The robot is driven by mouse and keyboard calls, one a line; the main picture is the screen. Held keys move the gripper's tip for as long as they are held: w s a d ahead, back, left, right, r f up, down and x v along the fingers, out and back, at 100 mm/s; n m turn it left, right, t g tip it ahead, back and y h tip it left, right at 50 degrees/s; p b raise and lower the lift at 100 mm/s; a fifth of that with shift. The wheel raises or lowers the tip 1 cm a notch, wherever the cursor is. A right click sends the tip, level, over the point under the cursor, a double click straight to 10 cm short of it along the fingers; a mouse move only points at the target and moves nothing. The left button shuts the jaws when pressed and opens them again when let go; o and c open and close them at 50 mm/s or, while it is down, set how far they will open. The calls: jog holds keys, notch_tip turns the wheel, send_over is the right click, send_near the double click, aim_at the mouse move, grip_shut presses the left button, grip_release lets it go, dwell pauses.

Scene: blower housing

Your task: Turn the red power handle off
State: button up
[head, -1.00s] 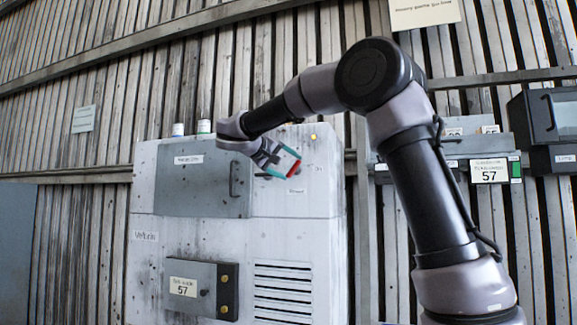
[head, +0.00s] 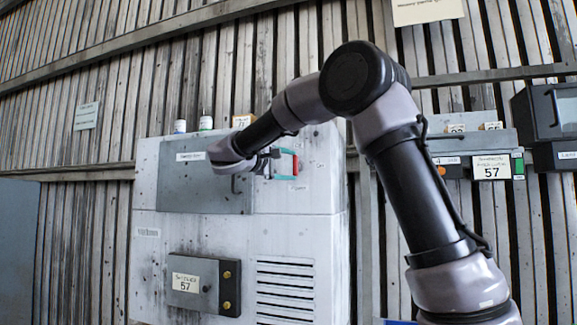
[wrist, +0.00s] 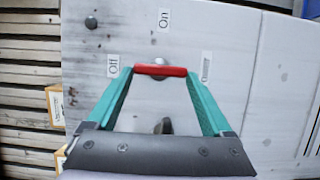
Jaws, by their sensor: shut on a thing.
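The red power handle (wrist: 160,71) is a short bar on the pale cabinet front. It lies crosswise between my teal fingertips in the wrist view. In the head view the red handle (head: 295,165) stands about upright. My gripper (wrist: 161,72) is shut on it, one finger at each end; it also shows in the head view (head: 292,165). The "Off" label (wrist: 113,66) is just left of the handle in the wrist view. The "On" label (wrist: 164,19) is above it. Another label (wrist: 206,67), too blurred to read there, is to the right.
The pale cabinet (head: 300,225) has a grey door (head: 195,185) left of my gripper, partly behind my arm. A lower grey box (head: 200,282) reads 57. Small containers and a yellow box (head: 242,121) stand on top. A grey panel (head: 470,150) is at right.

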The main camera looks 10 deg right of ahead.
dwell(0.5)
jog(key=o, duration=1.1)
jog(key=shift+o, duration=0.2)
jog(key=shift+a, duration=0.15)
jog(key=v, duration=1)
jog(key=shift+s+a, duration=0.2)
jog(key=shift+s, duration=0.1)
jog(key=shift+f, duration=0.1)
